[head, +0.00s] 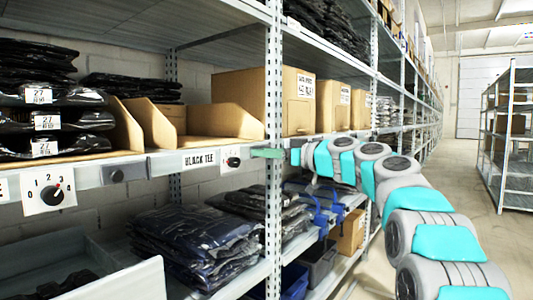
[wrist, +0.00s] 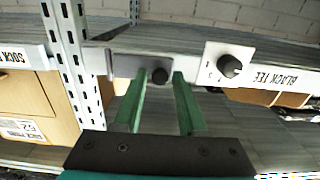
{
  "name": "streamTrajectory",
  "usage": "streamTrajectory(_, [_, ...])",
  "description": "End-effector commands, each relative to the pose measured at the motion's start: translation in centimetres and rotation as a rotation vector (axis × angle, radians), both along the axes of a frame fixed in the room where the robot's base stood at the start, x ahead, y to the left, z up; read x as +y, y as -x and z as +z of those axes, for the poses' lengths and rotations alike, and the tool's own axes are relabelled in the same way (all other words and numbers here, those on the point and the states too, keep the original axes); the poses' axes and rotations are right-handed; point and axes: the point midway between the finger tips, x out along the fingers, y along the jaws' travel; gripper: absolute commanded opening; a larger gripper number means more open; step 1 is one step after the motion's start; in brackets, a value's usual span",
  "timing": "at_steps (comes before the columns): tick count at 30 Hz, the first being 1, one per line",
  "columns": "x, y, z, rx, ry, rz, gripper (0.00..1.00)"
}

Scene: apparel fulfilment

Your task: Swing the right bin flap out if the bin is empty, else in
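My gripper (head: 267,153) is at the shelf's front edge, right of the BLACK TEE label. In the wrist view my gripper (wrist: 160,76) has its two green fingers apart. A small dark knob on a grey plate (wrist: 127,66) shows between the fingertips; I cannot tell if they touch it. This plate is hidden behind my gripper in the head view. The plate looks flat against the shelf edge. Above the label, an open cardboard bin (head: 225,120) shows no goods in its visible part; its floor is partly hidden. A similar grey plate (head: 115,174) is farther left.
A dial (head: 232,160) sits beside the label, also in the wrist view (wrist: 229,66). Another dial (head: 48,194) is at left. Dark bagged garments (head: 40,100) fill the left bin. A perforated upright (head: 273,100) stands close to my gripper. The aisle (head: 480,230) is clear at right.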

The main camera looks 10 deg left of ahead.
Motion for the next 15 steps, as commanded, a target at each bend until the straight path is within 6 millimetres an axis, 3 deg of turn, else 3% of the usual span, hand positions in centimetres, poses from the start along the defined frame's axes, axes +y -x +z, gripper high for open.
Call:
streamTrajectory(1, [0.0, 0.0, 0.0, 0.0, 0.0, 0.0, 0.33])
streamTrajectory(10, [-0.02, 0.01, 0.01, 0.0, 0.0, 0.0, 0.0])
streamTrajectory(15, [-0.02, 0.01, 0.02, 0.0, 0.0, 0.0, 0.0])
